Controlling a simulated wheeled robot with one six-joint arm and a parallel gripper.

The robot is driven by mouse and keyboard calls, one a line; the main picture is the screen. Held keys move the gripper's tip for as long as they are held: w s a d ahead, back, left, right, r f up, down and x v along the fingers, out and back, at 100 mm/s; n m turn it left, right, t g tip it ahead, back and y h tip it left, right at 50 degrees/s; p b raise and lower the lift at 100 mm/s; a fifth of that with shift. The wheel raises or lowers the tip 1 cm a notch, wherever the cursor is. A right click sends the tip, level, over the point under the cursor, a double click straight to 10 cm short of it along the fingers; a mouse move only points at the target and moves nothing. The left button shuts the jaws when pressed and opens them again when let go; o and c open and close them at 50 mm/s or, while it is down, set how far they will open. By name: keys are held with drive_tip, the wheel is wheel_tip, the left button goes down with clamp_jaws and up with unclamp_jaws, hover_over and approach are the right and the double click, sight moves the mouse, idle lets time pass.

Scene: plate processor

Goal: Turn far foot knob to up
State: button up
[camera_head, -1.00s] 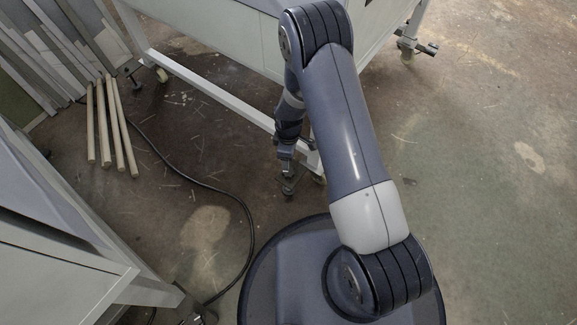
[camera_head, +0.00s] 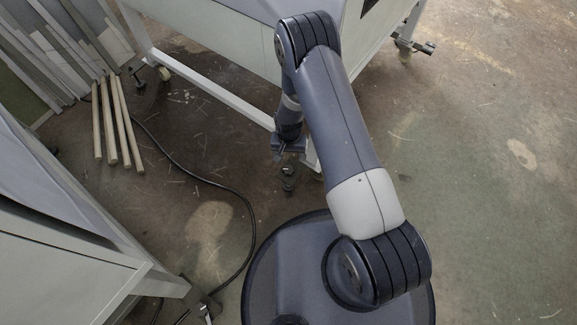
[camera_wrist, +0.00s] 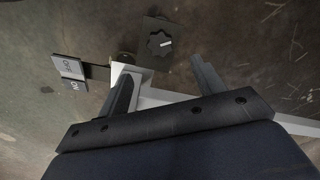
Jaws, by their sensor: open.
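A dark scalloped knob (camera_wrist: 159,43) with a white pointer mark sits on a dark square plate in the wrist view, just beyond my open fingertips and roughly between them. My gripper (camera_wrist: 162,70) is open and empty, apart from the knob. In the head view my gripper (camera_head: 288,149) hangs beside the lower end of a white machine leg, above a small dark foot assembly (camera_head: 288,178). Two small label plates, one grey (camera_wrist: 68,66) and one black (camera_wrist: 75,85), stand left of the knob; their lettering is hard to read.
The white machine frame (camera_head: 215,88) has a low rail beside my gripper. Other feet show at the back left (camera_head: 139,80) and right (camera_head: 425,47). Wooden poles (camera_head: 118,125) and a black cable (camera_head: 205,181) lie on the floor at left. The right floor is clear.

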sight(288, 169)
wheel_tip(288, 169, down, 10)
drive_tip(key=b, duration=0.3)
drive_tip(key=shift+f, duration=0.2)
drive_tip(key=c, duration=1)
drive_tip(key=shift+o, duration=0.2)
drive_tip(key=shift+n+b, duration=0.4)
drive_tip(key=n+b, duration=0.2)
drive_tip(key=n, duration=0.2)
drive_tip(key=shift+f+n+b, duration=0.1)
drive_tip(key=shift+n+b, duration=0.2)
drive_tip(key=shift+n, duration=0.1)
drive_tip(key=n+b, duration=0.2)
drive_tip(key=n, duration=0.3)
drive_tip(key=shift+n, duration=0.3)
